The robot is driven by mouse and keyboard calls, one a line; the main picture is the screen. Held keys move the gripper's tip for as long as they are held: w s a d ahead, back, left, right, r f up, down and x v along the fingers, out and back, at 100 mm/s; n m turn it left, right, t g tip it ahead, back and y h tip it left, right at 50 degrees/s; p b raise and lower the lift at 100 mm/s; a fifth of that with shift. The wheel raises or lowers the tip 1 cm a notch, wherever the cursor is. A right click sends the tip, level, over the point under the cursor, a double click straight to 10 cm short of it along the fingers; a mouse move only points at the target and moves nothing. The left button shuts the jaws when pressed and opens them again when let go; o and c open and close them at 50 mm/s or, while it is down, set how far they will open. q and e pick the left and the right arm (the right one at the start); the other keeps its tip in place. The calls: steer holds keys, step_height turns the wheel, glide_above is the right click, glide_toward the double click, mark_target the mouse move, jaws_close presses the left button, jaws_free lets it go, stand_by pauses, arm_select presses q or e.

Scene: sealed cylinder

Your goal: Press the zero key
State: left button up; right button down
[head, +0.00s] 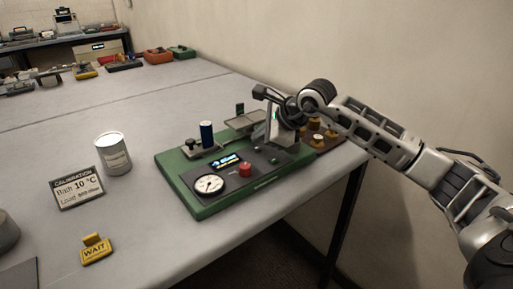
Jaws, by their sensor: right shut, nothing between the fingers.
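A green instrument base (215,205) sits near the table's right edge. On it are a round white gauge (209,185), a lit blue display (228,161), a red knob or button (245,170) and a dark blue cylinder (207,134) standing upright on a small plate. I cannot make out a key labelled zero; it may be hidden or too small to read. My right gripper (274,138) is shut and empty, over the right end of the green base. I cannot tell whether it touches the base. My left gripper is not in view.
A calibration card (76,188), a white can (113,154) and a yellow WAIT sign (96,250) stand left of the base. A brown block with yellow pieces (327,141) lies beyond my gripper. Several devices line the far table. The middle of the table is clear.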

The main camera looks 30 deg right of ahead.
stand_by(0.5)
steer(key=shift+f, duration=0.15)
steer(key=shift+f+b, duration=0.3)
steer(key=shift+b, duration=0.25)
steer(key=shift+f+b, duration=0.4)
steer(key=shift+b, duration=0.05)
stand_by(0.3)
stand_by(0.4)
steer(key=shift+r+p, duration=0.5)
steer(key=shift+r, duration=0.3)
